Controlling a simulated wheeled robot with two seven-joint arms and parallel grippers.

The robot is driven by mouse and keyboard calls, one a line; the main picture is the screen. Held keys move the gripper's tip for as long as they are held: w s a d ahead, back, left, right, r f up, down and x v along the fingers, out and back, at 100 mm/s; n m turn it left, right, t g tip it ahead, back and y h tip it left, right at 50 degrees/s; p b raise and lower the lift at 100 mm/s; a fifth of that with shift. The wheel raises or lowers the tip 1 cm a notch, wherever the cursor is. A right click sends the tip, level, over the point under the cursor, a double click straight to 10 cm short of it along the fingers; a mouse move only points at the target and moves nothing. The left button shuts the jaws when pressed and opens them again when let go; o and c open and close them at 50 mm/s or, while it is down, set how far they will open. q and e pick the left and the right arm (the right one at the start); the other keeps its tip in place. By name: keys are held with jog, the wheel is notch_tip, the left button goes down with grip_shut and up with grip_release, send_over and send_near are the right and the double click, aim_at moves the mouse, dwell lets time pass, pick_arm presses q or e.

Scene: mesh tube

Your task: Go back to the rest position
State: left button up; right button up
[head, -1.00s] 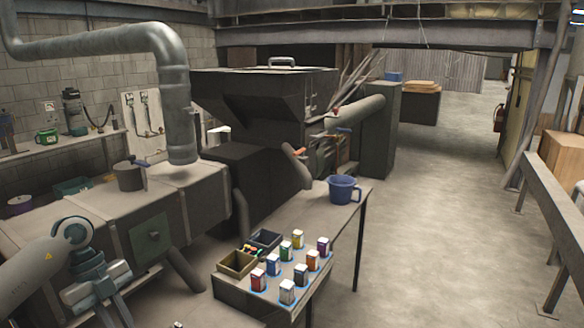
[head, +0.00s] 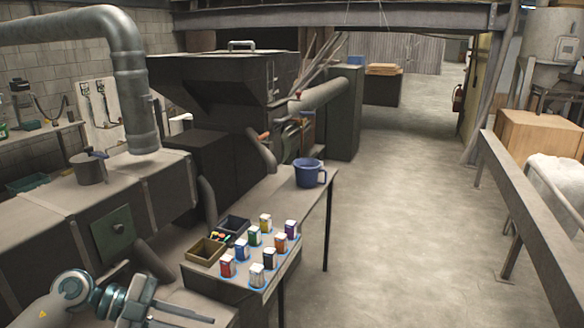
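My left gripper (head: 182,317) is at the bottom edge, left of centre, in front of the table with the small boxes. Its fingers point right and appear apart, with nothing seen between them; the lower part is cut off by the frame. My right gripper is not in view. No task object is named.
A metal bench (head: 70,208) stands left, a rail (head: 520,195) right. The floor (head: 400,220) between is clear.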

pick_arm(q)
jog(key=w+d+r+n+t+h, duration=0.2)
jog(key=d+r+n+t+h, duration=0.35)
jog(key=r+t, duration=0.35)
jog(key=w+a+f+n+t+y, duration=0.2)
jog(key=a+f+n+t+y, duration=0.7)
jog(key=n+y, duration=0.45)
jog(key=s+a+f+n+g+y, duration=0.3)
jog(key=s+f+n+y, duration=0.15)
jog(key=f, duration=0.45)
jog(key=s+d+f+g, duration=0.2)
jog(key=s+f+g, duration=0.55)
jog(key=s, duration=0.65)
jog(key=s+d+f+g, duration=0.2)
jog(key=s+f+g, duration=0.3)
jog(key=s+f, duration=0.7)
notch_tip(320, 180, down, 28)
jog(key=s+g+b, duration=0.1)
jog(key=s+b, duration=0.1)
jog(key=b, duration=0.2)
jog(key=s+a+f+g+b, duration=0.1)
jog(key=s+a+f+b, duration=0.2)
jog(key=s+f, duration=1.5)
notch_tip(320, 180, down, 4)
jog(key=shift+s+a+f+g+y, duration=0.15)
jog(key=shift+a+g+y, duration=0.15)
jog(key=shift+g+y, duration=0.05)
